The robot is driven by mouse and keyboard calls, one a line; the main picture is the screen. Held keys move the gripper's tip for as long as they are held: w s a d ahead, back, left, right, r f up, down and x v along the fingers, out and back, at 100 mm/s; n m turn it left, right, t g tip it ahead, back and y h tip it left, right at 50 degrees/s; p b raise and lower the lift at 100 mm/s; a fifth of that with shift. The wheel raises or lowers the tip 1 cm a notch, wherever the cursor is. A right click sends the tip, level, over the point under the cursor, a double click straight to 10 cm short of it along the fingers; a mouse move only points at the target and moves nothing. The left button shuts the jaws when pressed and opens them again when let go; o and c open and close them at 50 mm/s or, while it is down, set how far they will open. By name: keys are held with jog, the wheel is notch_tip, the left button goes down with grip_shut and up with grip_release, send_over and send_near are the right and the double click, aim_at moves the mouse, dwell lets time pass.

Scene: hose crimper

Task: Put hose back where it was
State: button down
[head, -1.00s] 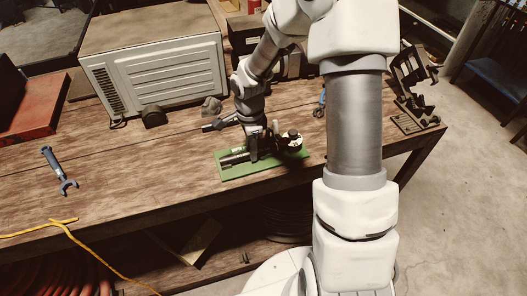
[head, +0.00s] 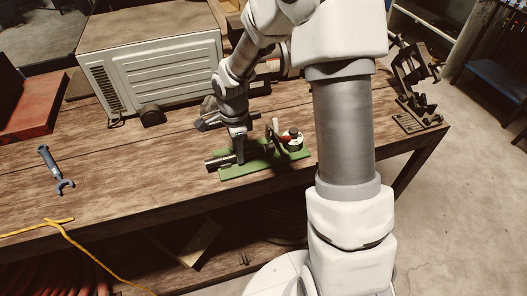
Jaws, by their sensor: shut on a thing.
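The hose (head: 219,163) is a short dark cylinder at the left end of the green base. Its left end sticks out past the base's left edge. My gripper (head: 240,160) points down from above and is shut on the hose. The crimper stands on the green base plate (head: 262,169), with a black and red part (head: 292,139) at its right end and a pale upright piece beside it. My fingers hide part of the hose, and I cannot tell whether its right end touches the crimper.
The wooden table (head: 130,179) has free room left of the base. A blue-grey wrench (head: 54,170) lies further left. A white metal case (head: 155,62) stands behind. A black metal stand (head: 414,92) is at the right end. A yellow cable (head: 50,228) hangs over the front edge.

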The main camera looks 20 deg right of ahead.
jog(key=shift+a, duration=0.15)
jog(key=shift+r+p, duration=2.05)
jog(key=shift+r, duration=1.5)
